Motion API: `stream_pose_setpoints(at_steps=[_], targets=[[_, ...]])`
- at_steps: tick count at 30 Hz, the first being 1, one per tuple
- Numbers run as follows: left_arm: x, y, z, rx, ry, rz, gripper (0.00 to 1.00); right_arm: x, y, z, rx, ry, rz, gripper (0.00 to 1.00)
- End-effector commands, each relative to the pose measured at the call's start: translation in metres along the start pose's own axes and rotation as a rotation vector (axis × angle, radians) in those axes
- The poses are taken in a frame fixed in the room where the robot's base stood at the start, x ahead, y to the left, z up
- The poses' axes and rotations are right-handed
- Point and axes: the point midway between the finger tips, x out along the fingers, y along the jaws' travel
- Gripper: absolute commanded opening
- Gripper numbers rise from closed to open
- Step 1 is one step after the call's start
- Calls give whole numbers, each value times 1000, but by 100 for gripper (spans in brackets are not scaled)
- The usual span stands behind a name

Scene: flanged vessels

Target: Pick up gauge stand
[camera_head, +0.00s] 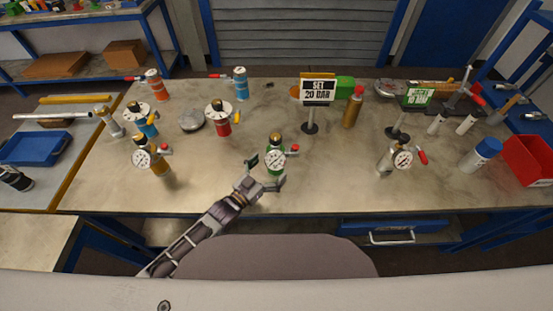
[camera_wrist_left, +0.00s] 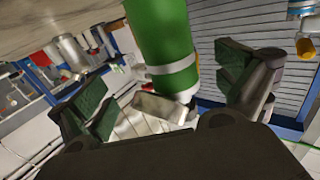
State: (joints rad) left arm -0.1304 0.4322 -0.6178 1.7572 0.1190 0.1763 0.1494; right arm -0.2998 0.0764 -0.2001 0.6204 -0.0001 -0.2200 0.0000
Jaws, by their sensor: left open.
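A green gauge stand (camera_head: 274,170), with a round white dial and a red-tipped handle, stands upright near the table's front middle. My left gripper (camera_head: 267,174) is open at its near side, with fingers on either side of its lower body. In the left wrist view the green body (camera_wrist_left: 160,35), with a pale band, shows between the open fingers of my left gripper (camera_wrist_left: 168,95); I cannot tell whether either finger touches it. My right gripper is not in view.
A black-and-white sign on a stand (camera_head: 318,90) is behind the green stand. A blue-capped jar (camera_head: 480,155) and a red bin (camera_head: 529,160) are at the right. A side bench with a blue tray (camera_head: 36,148) is at the left.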

Motion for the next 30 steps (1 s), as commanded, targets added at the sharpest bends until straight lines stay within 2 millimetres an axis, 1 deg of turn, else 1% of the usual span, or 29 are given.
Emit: stream_pose_setpoints(at_steps=[1, 5, 12, 16, 29, 30], targets=[[6, -1, -3, 0, 3, 0, 100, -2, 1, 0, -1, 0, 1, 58], [17, -2, -5, 1, 2, 0, 100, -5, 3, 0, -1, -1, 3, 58], [35, -2, -3, 0, 0, 0, 100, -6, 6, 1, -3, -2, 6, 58], [39, -2, -3, 0, 0, 0, 100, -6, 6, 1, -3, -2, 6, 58], [38, -2, -3, 0, 0, 0, 100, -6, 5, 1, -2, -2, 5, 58], [38, -2, -3, 0, 0, 0, 97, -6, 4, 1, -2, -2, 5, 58]])
